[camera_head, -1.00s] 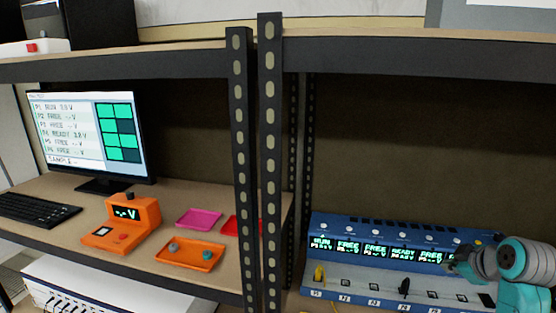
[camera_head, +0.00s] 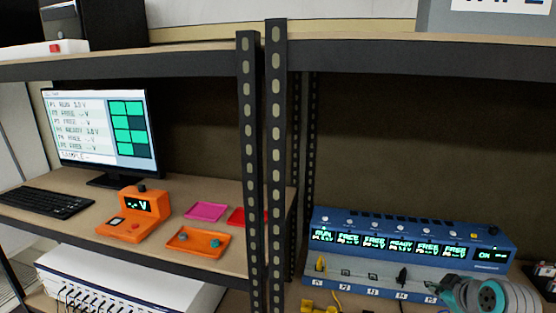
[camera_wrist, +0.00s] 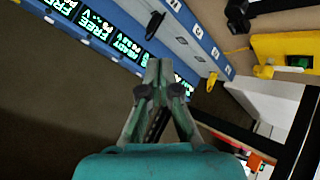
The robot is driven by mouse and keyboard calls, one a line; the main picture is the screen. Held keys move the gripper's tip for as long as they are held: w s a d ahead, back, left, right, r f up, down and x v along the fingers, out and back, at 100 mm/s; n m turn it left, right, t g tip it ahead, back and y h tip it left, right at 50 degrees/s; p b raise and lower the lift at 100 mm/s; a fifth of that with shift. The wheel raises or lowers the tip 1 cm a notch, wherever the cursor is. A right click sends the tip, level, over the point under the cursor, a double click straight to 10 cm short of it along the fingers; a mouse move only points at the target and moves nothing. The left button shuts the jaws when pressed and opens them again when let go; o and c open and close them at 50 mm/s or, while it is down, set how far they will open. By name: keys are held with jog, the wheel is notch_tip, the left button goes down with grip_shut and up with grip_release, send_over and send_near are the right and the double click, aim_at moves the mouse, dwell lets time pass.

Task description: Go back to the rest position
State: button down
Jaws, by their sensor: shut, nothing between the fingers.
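My gripper shows at the bottom of the wrist view (camera_wrist: 160,70), its two fingers drawn together with nothing between them. In the head view my arm's teal and grey end is at the lower right, in front of the right end of the blue device (camera_head: 408,243). The device has a row of lit displays reading RUN, FREE, READY and OK. It also shows at the top of the wrist view (camera_wrist: 110,15), beyond the fingers. A black plug (camera_head: 402,277) and a yellow plug (camera_head: 320,263) stand in its front ledge.
Black perforated posts (camera_head: 276,170) divide the shelves. On the left shelf are a monitor (camera_head: 98,130), a keyboard (camera_head: 45,201), an orange meter (camera_head: 137,213), an orange tray (camera_head: 180,248) and a magenta tray (camera_head: 206,212). A yellow object (camera_wrist: 285,45) is at the wrist view's right.

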jog(key=s+a+f, duration=0.2)
jog(key=f, duration=0.2)
jog(key=s+a+f+m, duration=0.1)
jog(key=s+a+f, duration=0.1)
jog(key=a+f, duration=0.1)
jog(key=s+a+f+m+t, duration=0.1)
jog(key=s+a+f, duration=0.2)
jog(key=f, duration=0.3)
jog(key=shift+a, duration=0.1)
jog(key=s+a+f+m+t, duration=0.1)
jog(key=s+a+f, duration=0.2)
jog(key=s, duration=0.4)
jog(key=s+a+f+m, duration=0.1)
jog(key=s+a+f, duration=0.1)
jog(key=s+a, duration=0.35)
jog(key=s+a+f+m+t, duration=0.1)
jog(key=s+a+f, duration=0.15)
jog(key=s, duration=0.55)
jog(key=s+a+r+m+t, duration=0.1)
jog(key=s+r, duration=0.4)
jog(key=s, duration=0.5)
jog(key=s+a+r+m+t, duration=0.1)
jog(key=s+a+r, duration=0.2)
jog(key=s, duration=0.8)
jog(key=shift+r+y, duration=0.4)
jog(key=shift+r, duration=0.8)
